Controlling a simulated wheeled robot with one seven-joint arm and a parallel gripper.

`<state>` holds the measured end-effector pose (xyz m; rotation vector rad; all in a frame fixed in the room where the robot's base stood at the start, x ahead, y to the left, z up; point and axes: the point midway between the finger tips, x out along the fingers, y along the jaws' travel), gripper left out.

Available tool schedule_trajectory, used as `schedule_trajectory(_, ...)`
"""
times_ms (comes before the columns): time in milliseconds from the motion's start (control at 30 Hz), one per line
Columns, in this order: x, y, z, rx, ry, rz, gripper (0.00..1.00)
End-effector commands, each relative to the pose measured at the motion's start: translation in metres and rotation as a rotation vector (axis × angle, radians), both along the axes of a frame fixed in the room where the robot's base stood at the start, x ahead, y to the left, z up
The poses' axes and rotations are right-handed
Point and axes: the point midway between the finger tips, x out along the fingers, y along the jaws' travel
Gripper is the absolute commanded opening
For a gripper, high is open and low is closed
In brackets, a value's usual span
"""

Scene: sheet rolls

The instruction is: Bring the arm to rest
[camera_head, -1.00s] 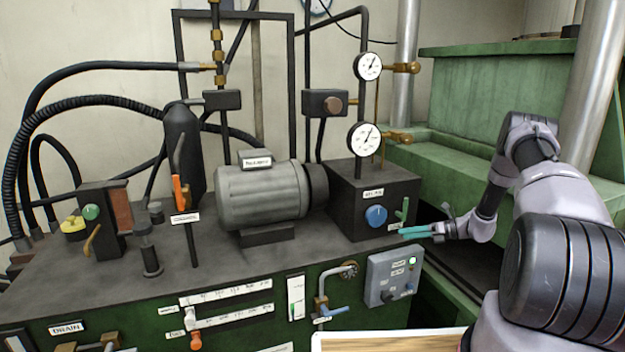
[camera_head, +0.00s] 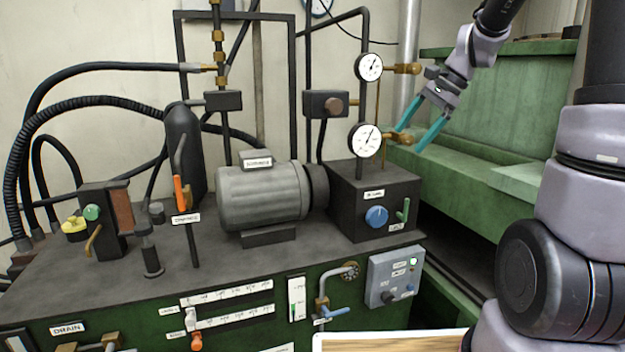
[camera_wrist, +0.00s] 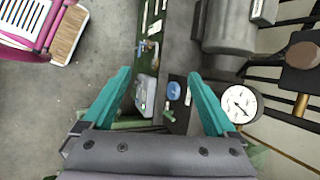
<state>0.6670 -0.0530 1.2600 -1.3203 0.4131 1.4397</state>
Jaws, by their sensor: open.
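My gripper (camera_head: 418,132) is open and empty, with its two teal fingers apart. In the head view it hangs at the upper right, pointing down and left, just right of the lower pressure gauge (camera_head: 365,140). My arm rises from the lower right and bends back down to it. In the wrist view the teal fingers (camera_wrist: 163,100) stand wide apart with nothing between them up close. Beyond them show the blue knob (camera_wrist: 173,90) and the grey control box (camera_wrist: 146,92), some distance below.
The hydraulic unit carries a grey motor (camera_head: 262,195), an upper gauge (camera_head: 369,67), a dark block (camera_head: 345,205) and hoses. A green machine (camera_head: 500,110) stands behind my gripper. A wood-topped pink cart (camera_wrist: 68,36) shows in the wrist view, with bare floor (camera_wrist: 85,75) beside it.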

Motion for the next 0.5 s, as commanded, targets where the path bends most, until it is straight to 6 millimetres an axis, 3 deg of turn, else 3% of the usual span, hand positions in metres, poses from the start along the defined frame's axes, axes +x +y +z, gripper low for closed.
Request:
schedule_trajectory(33, -0.019, 0.003, 0.015, -0.048, -0.057, 0.048, 0.92)
schedule_trajectory(200, -0.077, 0.007, 0.044, -0.204, -0.225, 0.202, 0.92)
schedule_trajectory(500, -0.166, 0.001, 0.067, -0.464, -0.499, 0.440, 0.92)
